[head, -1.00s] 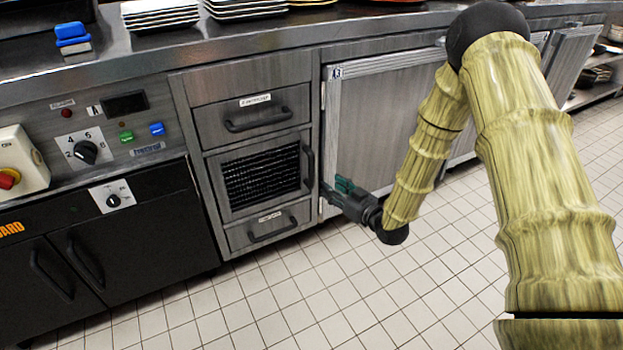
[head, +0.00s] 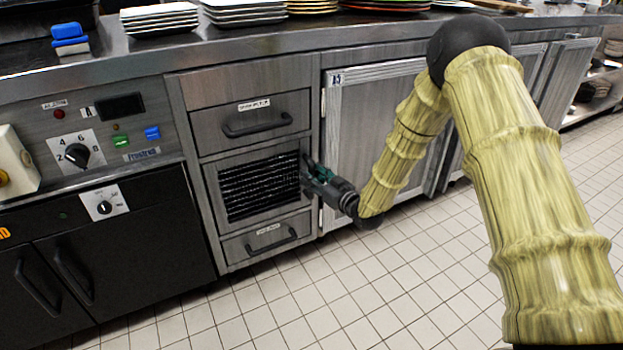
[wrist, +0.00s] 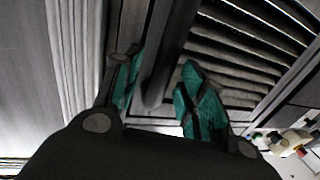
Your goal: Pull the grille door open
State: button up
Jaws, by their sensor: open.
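The grille door (head: 258,187) is a steel panel with a black louvred grille, set between two drawers in the counter front. It looks shut. Its dark vertical bar handle (wrist: 168,52) is on the door's right side, largely covered by my gripper in the head view. My gripper (head: 311,167) is at the handle, coming from the right. In the wrist view my gripper (wrist: 160,88) is open, with the handle between its two teal-padded fingers. The fingers are not closed on it; I cannot tell whether either one touches it.
A drawer with a bar handle (head: 258,122) is above the door and a smaller drawer (head: 268,238) below. A steel cabinet door (head: 365,130) stands to the right, behind my arm. A black oven unit (head: 110,255) is at left. The tiled floor (head: 330,290) in front is clear.

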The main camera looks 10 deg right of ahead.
jog(key=shift+w+a, duration=0.35)
jog(key=shift+w, duration=0.3)
grip_shut()
